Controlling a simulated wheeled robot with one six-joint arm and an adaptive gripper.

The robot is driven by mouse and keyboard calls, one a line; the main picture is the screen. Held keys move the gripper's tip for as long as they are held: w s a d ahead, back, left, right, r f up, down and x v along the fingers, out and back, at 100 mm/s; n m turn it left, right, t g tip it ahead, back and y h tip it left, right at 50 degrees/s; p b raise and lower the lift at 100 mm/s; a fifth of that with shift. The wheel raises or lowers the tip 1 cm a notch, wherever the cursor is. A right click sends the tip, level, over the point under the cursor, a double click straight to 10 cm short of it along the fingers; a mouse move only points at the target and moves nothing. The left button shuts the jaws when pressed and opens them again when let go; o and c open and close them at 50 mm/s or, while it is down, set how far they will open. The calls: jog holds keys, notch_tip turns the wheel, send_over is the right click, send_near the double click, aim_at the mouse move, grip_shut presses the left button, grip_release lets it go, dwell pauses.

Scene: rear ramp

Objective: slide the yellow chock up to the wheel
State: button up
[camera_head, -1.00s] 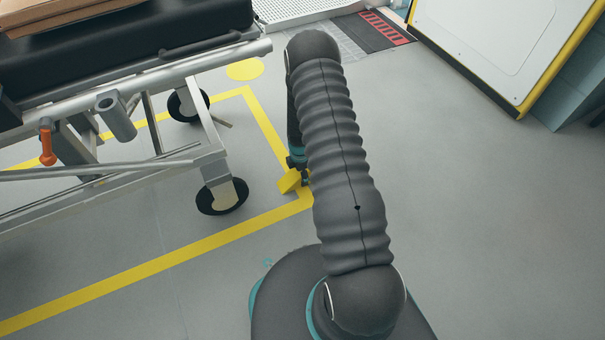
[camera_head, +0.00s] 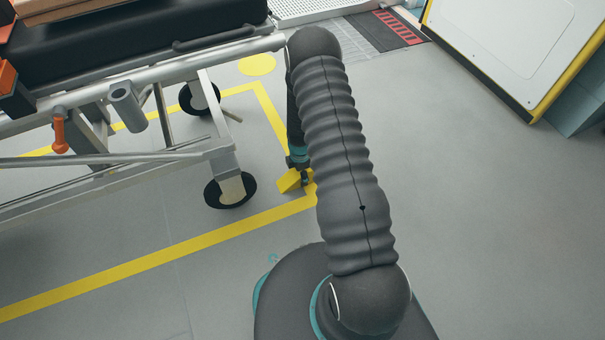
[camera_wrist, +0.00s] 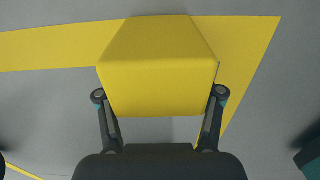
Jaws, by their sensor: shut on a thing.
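The yellow chock (camera_head: 290,180) is on the grey floor, just right of the stretcher's near wheel (camera_head: 230,190). A small strip of floor shows between chock and wheel, so they look apart. In the wrist view the chock (camera_wrist: 155,75) is a plain yellow wedge-like block between the two dark fingers. My gripper (camera_wrist: 159,94) is shut on it, one finger at each side. In the head view my arm hides most of the gripper. The wheel has a black tyre and a pale hub.
The stretcher frame (camera_head: 120,165) with its silver rails fills the left side. A second wheel (camera_head: 199,98) stands farther back. Yellow floor tape (camera_head: 160,261) runs under the chock area. A white panel with yellow edge (camera_head: 505,45) stands back right. Floor at right is clear.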

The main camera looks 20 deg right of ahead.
aim_at(278, 189)
jog(key=shift+s+a+b, duration=0.2)
jog(key=shift+a+b, duration=0.2)
jog(key=shift+a, duration=4.15)
jog(key=o, duration=1.8)
jog(key=shift+c, duration=0.2)
notch_tip(278, 189, up, 12)
jog(key=shift+m, duration=0.3)
